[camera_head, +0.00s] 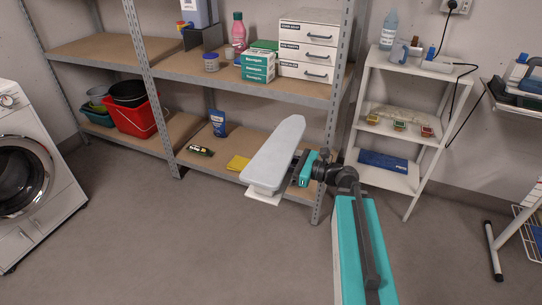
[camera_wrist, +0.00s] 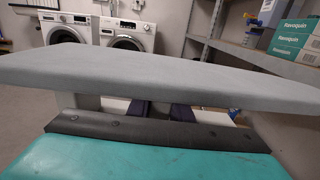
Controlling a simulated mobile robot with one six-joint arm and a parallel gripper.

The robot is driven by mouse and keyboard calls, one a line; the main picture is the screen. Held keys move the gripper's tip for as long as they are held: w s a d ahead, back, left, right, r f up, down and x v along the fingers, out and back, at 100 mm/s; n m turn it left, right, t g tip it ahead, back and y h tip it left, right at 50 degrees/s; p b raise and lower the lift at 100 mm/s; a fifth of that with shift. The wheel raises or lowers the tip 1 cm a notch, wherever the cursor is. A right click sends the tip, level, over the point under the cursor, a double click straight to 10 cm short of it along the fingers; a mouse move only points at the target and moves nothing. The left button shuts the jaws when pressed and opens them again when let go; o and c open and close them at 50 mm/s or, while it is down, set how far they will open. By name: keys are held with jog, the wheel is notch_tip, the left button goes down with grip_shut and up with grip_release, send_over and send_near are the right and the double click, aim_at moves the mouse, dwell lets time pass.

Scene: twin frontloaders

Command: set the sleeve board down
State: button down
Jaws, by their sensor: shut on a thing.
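The sleeve board (camera_head: 275,152) is a long pale grey padded board with a white base below its near end. In the head view it lies in front of the lower shelf (camera_head: 220,150), its narrow end pointing up and right. My gripper (camera_head: 301,168) is at its right side, shut on it below the padded top. In the wrist view the board (camera_wrist: 160,75) spans the whole width, and my gripper's dark fingers (camera_wrist: 165,111) show below it. The grip point is partly hidden. I cannot tell whether the base touches the shelf.
A metal post (camera_head: 328,150) stands beside my gripper. A white rack (camera_head: 385,130) is at right. The floor in front is clear.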

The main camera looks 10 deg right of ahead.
jog(key=shift+r+p, duration=5.5)
jog(key=shift+p, duration=1.4)
jog(key=shift+a, duration=0.15)
